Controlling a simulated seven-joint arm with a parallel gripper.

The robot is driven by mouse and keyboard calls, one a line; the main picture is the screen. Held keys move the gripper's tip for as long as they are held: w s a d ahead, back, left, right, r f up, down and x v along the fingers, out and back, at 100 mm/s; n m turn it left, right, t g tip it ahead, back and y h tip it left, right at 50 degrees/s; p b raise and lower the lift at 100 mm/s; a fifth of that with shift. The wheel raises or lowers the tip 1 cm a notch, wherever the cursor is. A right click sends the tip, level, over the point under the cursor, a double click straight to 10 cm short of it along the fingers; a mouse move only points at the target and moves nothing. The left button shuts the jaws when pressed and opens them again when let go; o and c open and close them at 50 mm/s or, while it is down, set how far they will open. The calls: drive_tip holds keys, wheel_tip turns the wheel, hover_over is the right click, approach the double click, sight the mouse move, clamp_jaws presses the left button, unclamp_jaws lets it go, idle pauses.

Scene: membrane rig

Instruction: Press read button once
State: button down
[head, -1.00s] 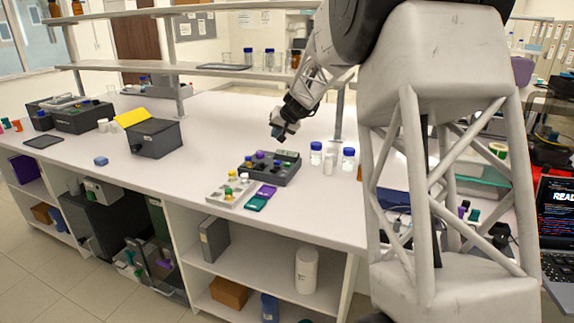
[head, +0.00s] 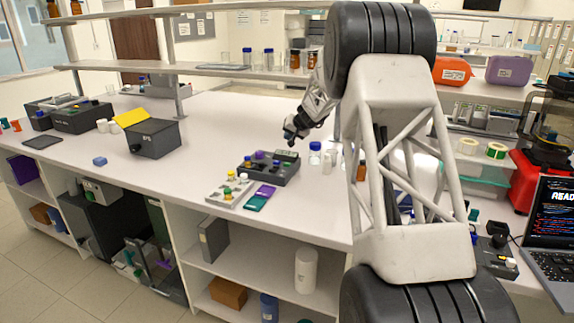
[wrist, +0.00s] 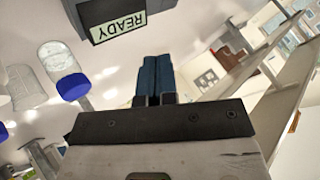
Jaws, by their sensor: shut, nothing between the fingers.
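My gripper (head: 291,138) hangs over the bench, just above and behind the dark grey rig (head: 284,174), with a visible gap between them. The rig carries small coloured parts on top. In the wrist view, my gripper's blue fingers (wrist: 153,58) are pressed together and empty. Beyond them is a dark box (wrist: 150,22) with a pale green display (wrist: 118,28) reading READY upside down. The display's box is cut by the top edge. I cannot make out a read button in either view.
Blue-capped bottles (head: 315,154) stand right of the rig, and one such bottle (wrist: 60,65) shows left of the fingers. A pale tray (head: 216,200) and purple and teal plates (head: 257,202) lie in front. A shelf (head: 240,72) runs behind. A laptop (head: 558,215) is at right.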

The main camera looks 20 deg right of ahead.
sight(288, 163)
drive_tip(key=shift+f, duration=0.2)
drive_tip(key=shift+f, duration=4.2)
drive_tip(key=shift+f, duration=0.9)
idle(0.4)
drive_tip(key=shift+r, duration=0.9)
drive_tip(key=shift+r, duration=0.1)
drive_tip(key=shift+r, duration=2.4)
